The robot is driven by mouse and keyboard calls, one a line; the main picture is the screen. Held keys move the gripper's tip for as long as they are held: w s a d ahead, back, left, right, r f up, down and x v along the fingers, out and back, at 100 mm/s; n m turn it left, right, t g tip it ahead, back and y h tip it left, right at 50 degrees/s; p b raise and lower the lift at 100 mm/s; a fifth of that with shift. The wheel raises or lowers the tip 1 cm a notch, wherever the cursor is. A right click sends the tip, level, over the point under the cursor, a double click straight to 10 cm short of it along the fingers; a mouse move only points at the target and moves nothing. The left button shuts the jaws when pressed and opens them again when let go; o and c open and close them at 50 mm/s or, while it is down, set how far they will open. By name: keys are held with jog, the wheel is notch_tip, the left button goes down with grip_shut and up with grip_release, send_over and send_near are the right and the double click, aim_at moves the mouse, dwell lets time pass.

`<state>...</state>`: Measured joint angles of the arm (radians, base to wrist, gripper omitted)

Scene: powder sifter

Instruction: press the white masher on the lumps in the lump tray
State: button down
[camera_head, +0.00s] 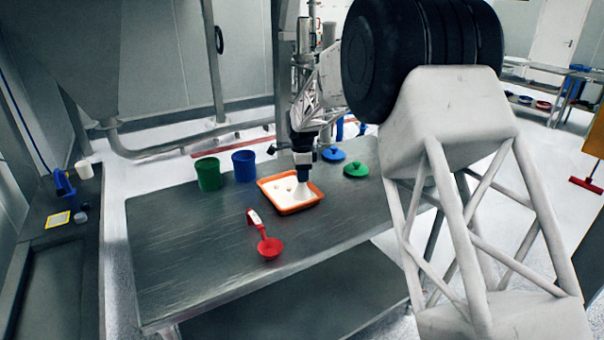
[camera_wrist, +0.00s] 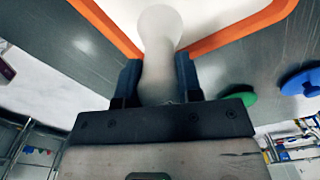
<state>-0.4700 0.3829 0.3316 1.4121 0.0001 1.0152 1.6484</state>
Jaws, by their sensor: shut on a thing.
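The orange lump tray (camera_head: 313,203) lies on the metal table and holds white powder. A few brownish lumps (camera_head: 283,185) show on the powder, left of the masher. My gripper (camera_head: 302,170) is shut on the white masher (camera_head: 301,191) and holds it upright over the right part of the tray. In the wrist view my gripper's dark fingers (camera_wrist: 158,82) clasp the sides of the masher (camera_wrist: 160,45). The tray's orange rim (camera_wrist: 108,28) shows on both sides of it. I cannot tell whether the masher's foot touches the powder.
A red scoop (camera_head: 270,247) lies in front of the tray. A green cup (camera_head: 208,173) and a blue cup (camera_head: 244,165) stand behind it to the left. A blue lid (camera_head: 333,154) and a green lid (camera_head: 356,169) lie to the right. The table's left front (camera_head: 180,270) is clear.

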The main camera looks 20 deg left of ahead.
jog(key=shift+f, duration=0.45)
dwell(0.7)
jog(key=shift+r, duration=0.15)
jog(key=shift+r, duration=3.65)
jog(key=shift+a, duration=0.1)
jog(key=w+a, duration=0.2)
jog(key=a, duration=0.8)
jog(key=shift+w+f, duration=0.2)
jog(key=shift+f, duration=0.05)
jog(key=shift+f, duration=0.15)
